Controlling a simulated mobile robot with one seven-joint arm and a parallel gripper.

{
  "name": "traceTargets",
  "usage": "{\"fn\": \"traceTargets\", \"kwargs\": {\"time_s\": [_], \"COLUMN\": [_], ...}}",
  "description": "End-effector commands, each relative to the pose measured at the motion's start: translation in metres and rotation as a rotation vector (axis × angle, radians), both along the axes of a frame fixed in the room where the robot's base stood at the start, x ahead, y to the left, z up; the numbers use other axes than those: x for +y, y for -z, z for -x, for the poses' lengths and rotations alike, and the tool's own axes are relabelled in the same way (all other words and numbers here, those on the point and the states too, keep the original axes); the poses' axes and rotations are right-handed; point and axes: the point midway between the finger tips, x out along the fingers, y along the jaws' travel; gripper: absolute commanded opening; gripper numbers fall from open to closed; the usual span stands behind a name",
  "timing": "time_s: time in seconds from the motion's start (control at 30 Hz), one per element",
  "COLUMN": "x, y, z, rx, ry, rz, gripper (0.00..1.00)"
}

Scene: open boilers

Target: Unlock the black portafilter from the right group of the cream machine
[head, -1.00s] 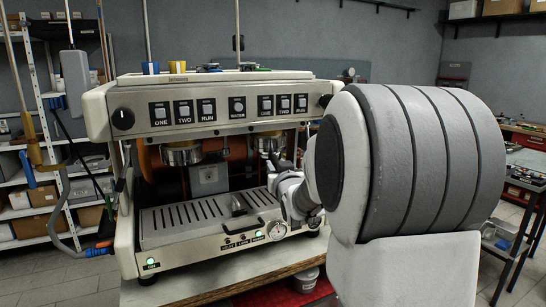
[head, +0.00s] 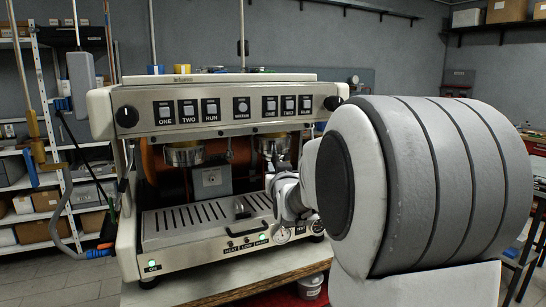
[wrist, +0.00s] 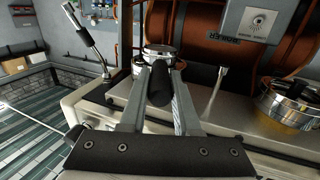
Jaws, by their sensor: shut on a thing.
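The cream machine (head: 222,114) stands on a bench in the head view. Its right group (head: 272,145) is partly covered by my arm. In the wrist view the black portafilter (wrist: 159,88) has its dark handle between my fingers, pointing toward the wrist, with a shiny metal head (wrist: 161,51) beyond it. My gripper (wrist: 158,76) is shut on this handle. In the head view my gripper (head: 283,190) is in front of the right group, below the button panel. Whether the portafilter's lugs are still seated in the group cannot be told.
The left group (head: 184,154) hangs over the slotted drip tray (head: 190,220); it also shows at the right of the wrist view (wrist: 292,102). A metal wand with a black grip (wrist: 84,30) stands left of my fingers. A bench and shelving (head: 45,190) flank the machine.

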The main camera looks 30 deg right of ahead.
Motion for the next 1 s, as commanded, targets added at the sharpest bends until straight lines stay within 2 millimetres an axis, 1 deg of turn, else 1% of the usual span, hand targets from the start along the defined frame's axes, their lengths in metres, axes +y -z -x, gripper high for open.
{"fn": "traceTargets", "kwargs": {"time_s": [0.27,1.0], "x": [0.003,0.017], "y": [0.002,-0.001], "z": [-0.002,-0.008], "rx": [0.019,0.019], "ry": [0.006,0.121], "rz": [-0.005,-0.009], "gripper": [0.0,0.0]}}
